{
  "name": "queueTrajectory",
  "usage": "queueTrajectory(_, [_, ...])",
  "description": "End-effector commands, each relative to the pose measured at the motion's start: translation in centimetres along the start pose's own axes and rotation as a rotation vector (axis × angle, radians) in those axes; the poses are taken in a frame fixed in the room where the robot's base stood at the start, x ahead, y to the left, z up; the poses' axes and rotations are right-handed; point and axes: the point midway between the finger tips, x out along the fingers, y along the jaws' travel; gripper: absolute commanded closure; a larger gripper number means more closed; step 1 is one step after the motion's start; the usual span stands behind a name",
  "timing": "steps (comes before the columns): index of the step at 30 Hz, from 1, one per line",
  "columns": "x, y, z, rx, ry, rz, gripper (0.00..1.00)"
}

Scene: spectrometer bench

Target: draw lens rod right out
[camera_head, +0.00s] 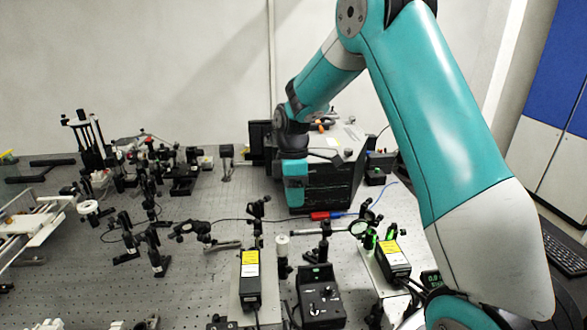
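My arm reaches in from the right and bends down over the bench; its teal wrist (295,183) hangs in front of a black box. No gripper fingers show, so I cannot see whether they are open or hold anything. A round lens on a rod (359,228) stands at the right of the bench, next to green-lit parts (388,245). I cannot tell for sure that this is the right lens rod. Its lower end is hidden among other parts. More mounts on posts (258,208) stand to its left.
The perforated bench (200,285) holds several black optics mounts at left. Yellow-labelled boxes (250,275) and a black controller (319,298) stand in front. The large black box (335,180) stands behind my wrist.

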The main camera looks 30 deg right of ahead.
Motion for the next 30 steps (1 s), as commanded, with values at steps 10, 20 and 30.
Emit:
queueTrajectory(10, [-7.3,0.1,0.0,-0.001,0.002,0.003,0.61])
queueTrajectory(20, [-9.1,0.0,0.0,-0.001,0.000,0.000,0.61])
queueTrajectory(30, [-9.0,0.0,0.0,-0.001,0.000,0.000,0.61])
